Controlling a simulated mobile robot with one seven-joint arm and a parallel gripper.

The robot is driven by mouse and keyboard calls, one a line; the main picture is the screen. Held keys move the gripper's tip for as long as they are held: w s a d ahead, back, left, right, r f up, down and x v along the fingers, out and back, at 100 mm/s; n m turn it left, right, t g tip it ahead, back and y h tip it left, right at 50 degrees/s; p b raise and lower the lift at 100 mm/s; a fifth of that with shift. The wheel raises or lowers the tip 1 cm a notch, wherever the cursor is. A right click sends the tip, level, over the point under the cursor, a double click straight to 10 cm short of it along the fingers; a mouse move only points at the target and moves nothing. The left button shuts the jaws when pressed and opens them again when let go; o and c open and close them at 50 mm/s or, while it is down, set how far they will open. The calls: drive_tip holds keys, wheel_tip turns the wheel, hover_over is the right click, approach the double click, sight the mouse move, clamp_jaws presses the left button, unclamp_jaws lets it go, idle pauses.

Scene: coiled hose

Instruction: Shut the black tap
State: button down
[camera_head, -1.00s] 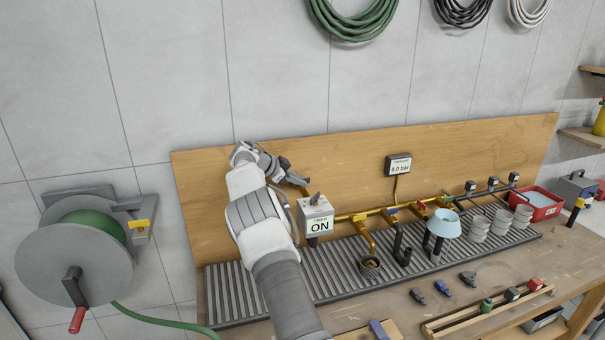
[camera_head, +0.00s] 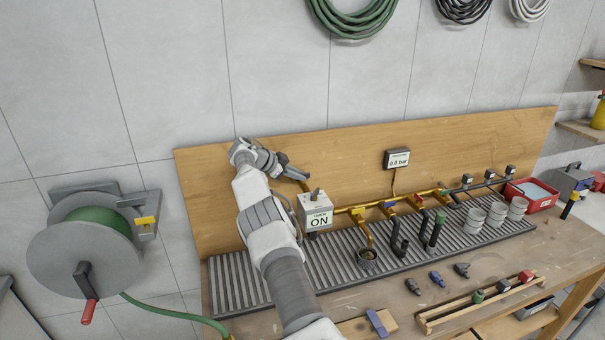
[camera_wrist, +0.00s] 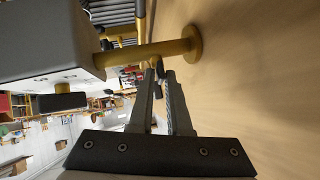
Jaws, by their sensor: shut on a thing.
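My gripper (camera_head: 303,176) is at the left of the wooden backboard, behind the white box (camera_head: 314,212) marked ON. In the wrist view, the two fingers (camera_wrist: 161,78) close together on a small dark part beside the brass pipe (camera_wrist: 150,54). It appears to be the black tap (camera_wrist: 157,68), but it is mostly hidden by the fingers and pipe. A dark lever stands on the box top. The gauge (camera_head: 398,159) reads 0.0 bar.
The brass manifold (camera_head: 360,208) with coloured handles runs right along the backboard, above the ribbed tray (camera_head: 235,287). Grey cups (camera_head: 476,220) stand on the tray's right. The hose reel (camera_head: 85,250) is at the left.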

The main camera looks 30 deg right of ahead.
drive_tip(key=c, duration=1.1)
unclamp_jaws()
drive_tip(key=shift+c, duration=0.2)
drive_tip(key=shift+r, duration=0.1)
wheel_tip(320, 180, up, 7)
drive_tip(key=p, duration=0.4)
